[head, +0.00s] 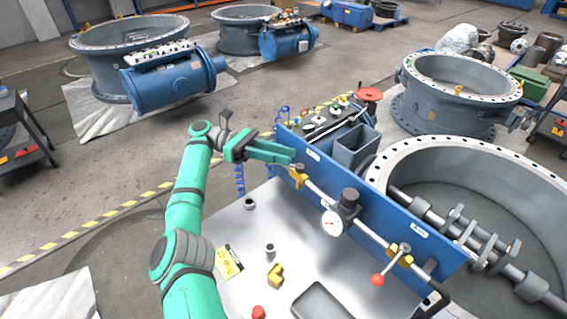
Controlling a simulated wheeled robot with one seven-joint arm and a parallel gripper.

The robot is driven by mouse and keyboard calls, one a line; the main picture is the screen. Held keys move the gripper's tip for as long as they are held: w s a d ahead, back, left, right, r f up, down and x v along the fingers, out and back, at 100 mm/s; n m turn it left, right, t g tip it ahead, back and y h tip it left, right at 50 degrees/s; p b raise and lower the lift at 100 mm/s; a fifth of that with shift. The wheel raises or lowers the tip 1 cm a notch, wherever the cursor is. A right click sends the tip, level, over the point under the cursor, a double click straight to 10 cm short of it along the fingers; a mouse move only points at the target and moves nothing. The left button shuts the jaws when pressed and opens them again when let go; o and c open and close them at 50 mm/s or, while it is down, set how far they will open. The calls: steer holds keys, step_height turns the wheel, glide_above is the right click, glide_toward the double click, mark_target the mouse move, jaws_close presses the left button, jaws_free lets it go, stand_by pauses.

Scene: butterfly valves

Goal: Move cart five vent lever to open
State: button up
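A cart with a blue upright panel (372,212) stands in front of me. On its pipe are two brass valves: one at the left end (299,176), and one at the right (400,254) beside a lever with a red ball (378,280). I cannot read which lever is the vent or which cart is five. My green gripper (291,156) points right, close to the panel's left part and just above the left brass valve. Its fingers lie near each other. I cannot tell whether they touch the valve or hold anything.
A round gauge (332,223) and a grey fitting (349,203) sit between the brass valves. The pale cart top (240,225) bears a yellow card (229,262), a brass elbow (275,274) and a dark tray (324,303). Large flanged valve bodies (455,90) stand behind and right.

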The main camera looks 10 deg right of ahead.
steer(key=s+a+r, duration=0.2)
steer(key=s+r, duration=0.7)
steer(key=s, duration=0.4)
